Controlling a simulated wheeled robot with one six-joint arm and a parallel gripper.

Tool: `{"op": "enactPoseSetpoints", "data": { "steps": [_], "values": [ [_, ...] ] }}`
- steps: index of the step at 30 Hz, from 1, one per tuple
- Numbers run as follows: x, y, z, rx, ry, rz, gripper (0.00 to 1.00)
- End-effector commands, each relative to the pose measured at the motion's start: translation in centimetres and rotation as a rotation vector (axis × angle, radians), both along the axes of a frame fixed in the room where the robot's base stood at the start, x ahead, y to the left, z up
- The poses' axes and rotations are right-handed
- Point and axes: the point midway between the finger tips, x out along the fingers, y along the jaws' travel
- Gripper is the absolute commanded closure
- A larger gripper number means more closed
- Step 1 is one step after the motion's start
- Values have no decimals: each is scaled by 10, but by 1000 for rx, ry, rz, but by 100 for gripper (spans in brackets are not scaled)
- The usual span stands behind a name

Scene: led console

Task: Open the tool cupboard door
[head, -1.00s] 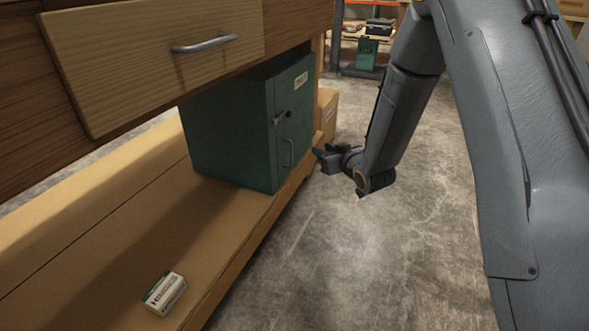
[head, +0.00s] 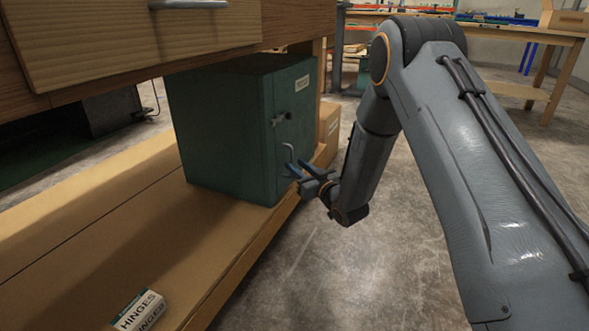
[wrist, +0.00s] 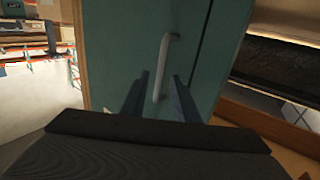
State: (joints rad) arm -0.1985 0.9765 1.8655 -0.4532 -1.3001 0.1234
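The green tool cupboard (head: 225,130) stands on the lower shelf under the workbench, its door (head: 294,120) shut. The door has a dark latch knob (head: 281,118), a small label and a pale vertical bar handle (head: 288,153). My gripper (head: 296,170) is at the lower part of the door, by the handle, with its fingers apart. In the wrist view the handle (wrist: 161,68) stands between the two open fingertips (wrist: 157,88), its lower end at their level. I cannot tell whether either finger touches it.
A wooden drawer front (head: 130,35) with a metal handle hangs above. A box marked HINGES (head: 138,311) lies on the lower shelf (head: 110,215). A cardboard box (head: 328,122) is behind the cupboard. The concrete floor (head: 370,270) to the right is clear.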

Motion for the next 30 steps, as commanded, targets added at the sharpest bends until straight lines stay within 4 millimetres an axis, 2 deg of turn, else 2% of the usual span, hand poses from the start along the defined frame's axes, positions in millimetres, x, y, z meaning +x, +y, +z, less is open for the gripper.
{"op": "enactPoseSetpoints", "data": {
  "steps": [6, 15, 20, 30],
  "values": [
    [16, 11, 0, 0, -1, 0, 72],
    [18, 12, 1, 0, 0, -1, 72],
    [17, 12, 1, 0, 0, -1, 99],
    [16, 13, 0, 0, 0, 7, 100]
  ]
}}
